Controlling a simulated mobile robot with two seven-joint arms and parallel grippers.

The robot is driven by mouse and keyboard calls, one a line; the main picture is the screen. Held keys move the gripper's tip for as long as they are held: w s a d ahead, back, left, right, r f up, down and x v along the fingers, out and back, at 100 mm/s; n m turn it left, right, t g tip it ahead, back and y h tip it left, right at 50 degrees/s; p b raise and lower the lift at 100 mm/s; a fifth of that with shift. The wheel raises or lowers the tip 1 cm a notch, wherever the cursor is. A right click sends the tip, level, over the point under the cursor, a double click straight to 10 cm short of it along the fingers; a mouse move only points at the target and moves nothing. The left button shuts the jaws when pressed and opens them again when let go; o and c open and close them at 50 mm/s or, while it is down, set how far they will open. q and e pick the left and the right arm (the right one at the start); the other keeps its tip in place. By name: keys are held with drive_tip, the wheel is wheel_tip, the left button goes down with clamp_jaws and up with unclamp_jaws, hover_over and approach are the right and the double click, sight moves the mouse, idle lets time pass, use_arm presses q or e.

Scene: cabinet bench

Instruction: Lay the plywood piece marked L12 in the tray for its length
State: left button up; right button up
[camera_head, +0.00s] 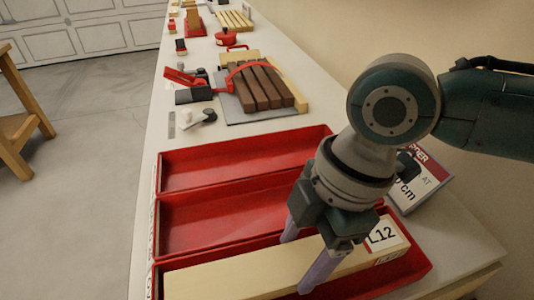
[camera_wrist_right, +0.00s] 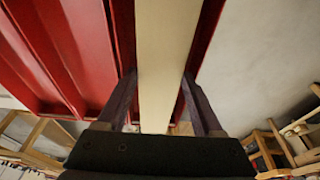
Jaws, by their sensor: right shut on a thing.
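The plywood piece marked L12 (camera_head: 235,276) is a long pale board with a white L12 label near its right end. It lies lengthwise within the nearest red tray (camera_head: 413,268); I cannot tell whether it touches the tray floor. My right gripper (camera_head: 297,262) is shut on the board from above, one finger on each long side. In the right wrist view the board (camera_wrist_right: 166,60) runs between the two fingers (camera_wrist_right: 160,100). Two more red trays, the middle one (camera_head: 215,222) and the far one (camera_head: 240,165), stand alongside and look empty. My left gripper is out of view.
A sign (camera_head: 419,181) ending in "cm" stands at the right, partly hidden by my right arm. Behind the trays are a red-handled clamp on dark wood strips (camera_head: 258,88) and small tools (camera_head: 200,118). The bench edge drops to the floor at left.

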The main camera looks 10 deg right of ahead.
drive_tip(key=shift+f, duration=0.15)
drive_tip(key=shift+d+f+b, duration=0.15)
drive_tip(key=shift+f+b, duration=0.2)
drive_tip(key=shift+f, duration=0.05)
drive_tip(key=shift+r, duration=0.1)
idle(0.5)
drive_tip(key=o, duration=1.5)
